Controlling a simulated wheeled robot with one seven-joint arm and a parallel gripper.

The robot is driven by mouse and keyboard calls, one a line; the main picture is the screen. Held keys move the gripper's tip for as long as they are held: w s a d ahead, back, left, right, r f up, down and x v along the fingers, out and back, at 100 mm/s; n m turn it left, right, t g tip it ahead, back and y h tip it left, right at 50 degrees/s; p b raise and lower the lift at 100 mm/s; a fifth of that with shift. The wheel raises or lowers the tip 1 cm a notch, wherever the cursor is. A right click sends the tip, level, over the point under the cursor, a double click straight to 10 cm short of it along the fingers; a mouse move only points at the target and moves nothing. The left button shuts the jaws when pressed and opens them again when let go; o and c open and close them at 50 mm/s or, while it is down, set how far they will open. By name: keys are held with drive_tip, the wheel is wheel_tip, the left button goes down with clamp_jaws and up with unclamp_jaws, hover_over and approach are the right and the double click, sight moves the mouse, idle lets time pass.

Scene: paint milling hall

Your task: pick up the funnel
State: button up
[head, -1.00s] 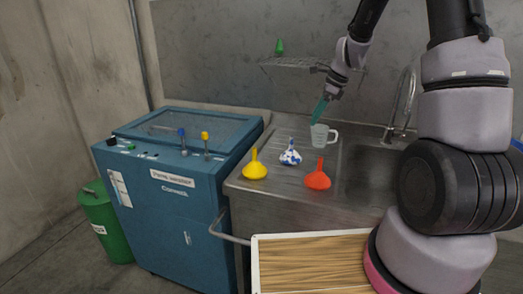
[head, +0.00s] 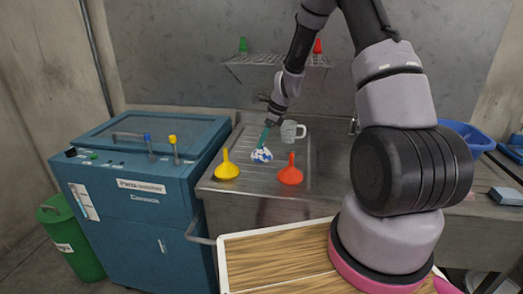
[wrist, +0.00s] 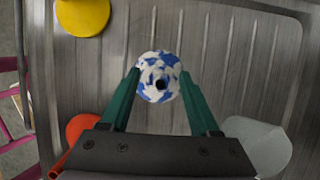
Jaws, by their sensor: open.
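Three funnels stand spout-up on the ribbed steel drainboard. The blue-and-white funnel (head: 261,155) is between the others and a little farther back. The yellow funnel (head: 227,171) is to its left and the red funnel (head: 290,175) to its right. My gripper (head: 266,137) points down at the blue-and-white funnel. In the wrist view, my green fingers are open, one on each side of the blue-and-white funnel (wrist: 160,78). I cannot tell whether they touch it. The yellow funnel (wrist: 82,15) and part of the red funnel (wrist: 83,127) also show there.
A pale mug (head: 291,131) stands close behind the funnels and shows beside my right finger in the wrist view (wrist: 260,146). A wire shelf (head: 270,60) hangs above. A blue machine (head: 150,190) stands left and a wooden-topped tray (head: 275,262) in front.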

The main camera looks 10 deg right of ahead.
drive_tip(key=shift+a+f, duration=0.15)
drive_tip(key=shift+f, duration=0.25)
drive_tip(key=shift+c, duration=0.4)
clamp_jaws()
